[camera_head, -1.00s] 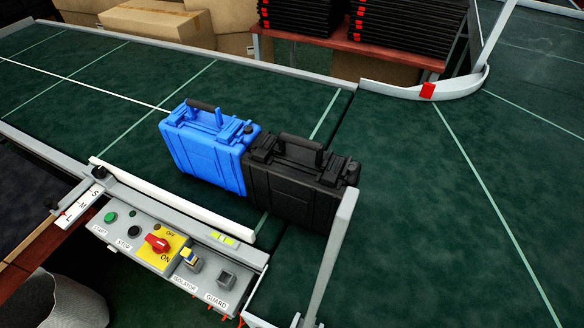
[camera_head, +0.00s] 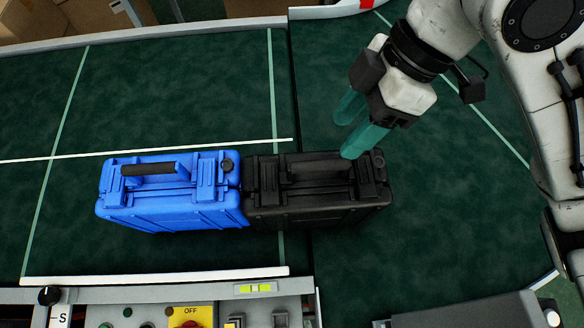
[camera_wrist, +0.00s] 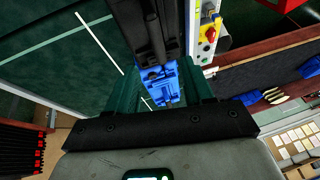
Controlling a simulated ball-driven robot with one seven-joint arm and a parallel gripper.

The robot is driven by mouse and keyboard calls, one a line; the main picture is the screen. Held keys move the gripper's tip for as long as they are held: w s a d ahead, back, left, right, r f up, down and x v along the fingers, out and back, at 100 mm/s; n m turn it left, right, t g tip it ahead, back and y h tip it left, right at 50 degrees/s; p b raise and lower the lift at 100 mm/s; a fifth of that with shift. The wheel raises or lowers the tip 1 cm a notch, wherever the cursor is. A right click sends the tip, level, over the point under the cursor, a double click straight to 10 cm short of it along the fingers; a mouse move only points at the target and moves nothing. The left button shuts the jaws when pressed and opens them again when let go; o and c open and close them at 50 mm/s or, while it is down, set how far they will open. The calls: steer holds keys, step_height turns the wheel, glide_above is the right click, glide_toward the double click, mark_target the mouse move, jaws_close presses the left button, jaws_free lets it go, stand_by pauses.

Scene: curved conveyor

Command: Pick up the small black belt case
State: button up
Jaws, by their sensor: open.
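The black case (camera_head: 318,195) lies on the green conveyor, its handle (camera_head: 318,168) uppermost. Its left end touches or nearly touches the blue case (camera_head: 170,190). My gripper (camera_head: 355,128) has teal fingers and is open. In the head view it hangs just behind and above the right part of the black case, with the nearer fingertip overlapping the case's top edge. In the wrist view the black case (camera_wrist: 157,35) fills the upper middle, between the fingers, with the blue case (camera_wrist: 160,83) below it. I cannot tell whether a finger touches the case.
A control panel (camera_head: 150,313) with buttons and a white guide rail (camera_head: 155,276) lie in front of the cases. A belt joint runs under the black case.

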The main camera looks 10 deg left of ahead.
mark_target(323, 162)
steer(key=x, duration=0.5)
steer(key=shift+a+f, duration=0.2)
steer(key=shift+f, duration=0.1)
steer(key=shift+d+p+x, duration=0.1)
steer(key=shift+p+x, duration=0.1)
steer(key=shift+x, duration=1.1)
steer(key=shift+d+p+x, duration=0.15)
steer(key=shift+p+x, duration=0.05)
steer(key=shift+x, duration=1.1)
steer(key=shift+w+f, duration=0.1)
steer(key=shift+w, duration=0.05)
steer(key=shift+c, duration=0.3)
jaws_close()
